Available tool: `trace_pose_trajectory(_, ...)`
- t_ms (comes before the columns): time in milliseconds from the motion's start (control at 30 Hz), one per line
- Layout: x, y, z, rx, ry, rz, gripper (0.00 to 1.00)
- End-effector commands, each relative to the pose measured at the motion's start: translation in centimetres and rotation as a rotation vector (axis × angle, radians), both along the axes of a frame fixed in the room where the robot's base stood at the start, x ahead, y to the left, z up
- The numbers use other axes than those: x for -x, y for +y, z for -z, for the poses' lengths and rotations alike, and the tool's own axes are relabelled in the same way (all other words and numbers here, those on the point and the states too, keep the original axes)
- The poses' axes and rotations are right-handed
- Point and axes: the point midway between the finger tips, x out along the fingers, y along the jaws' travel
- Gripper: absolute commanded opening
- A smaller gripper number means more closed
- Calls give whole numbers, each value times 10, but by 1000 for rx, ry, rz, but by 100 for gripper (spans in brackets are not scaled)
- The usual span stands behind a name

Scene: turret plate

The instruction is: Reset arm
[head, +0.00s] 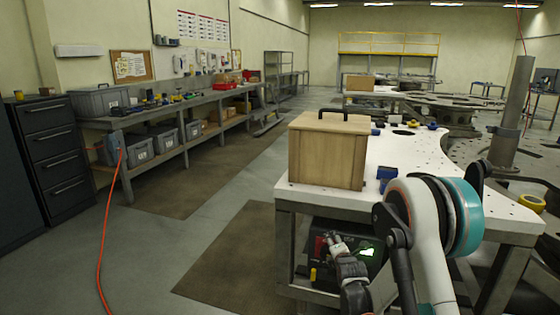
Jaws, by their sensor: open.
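My arm comes in from the bottom right, with a white link and a teal band in front of the white table's near corner. My gripper (328,242) is small and dark at the lower middle, below the table top and in front of a dark box with a green lit panel (367,252) under the table. Its jaws are apart, and I see nothing held between them. The fingers are partly lost against the dark box behind.
A wooden box (327,155) with a black handle stands on the white table (410,160). Blue parts (386,174) lie beside it. At left are a long workbench (190,103), grey bins and a dark drawer cabinet (50,155).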

Motion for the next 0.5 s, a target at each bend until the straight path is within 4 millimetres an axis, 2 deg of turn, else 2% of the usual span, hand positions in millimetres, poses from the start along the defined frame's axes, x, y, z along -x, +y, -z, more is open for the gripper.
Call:
trace_pose_trajectory(33, 5, 0, -16, -42, 13, 18, 68)
trace_pose_trajectory(200, 24, -1, -61, -192, 58, 83, 68)
trace_pose_trajectory(500, 75, -1, -129, -451, 135, 218, 68)
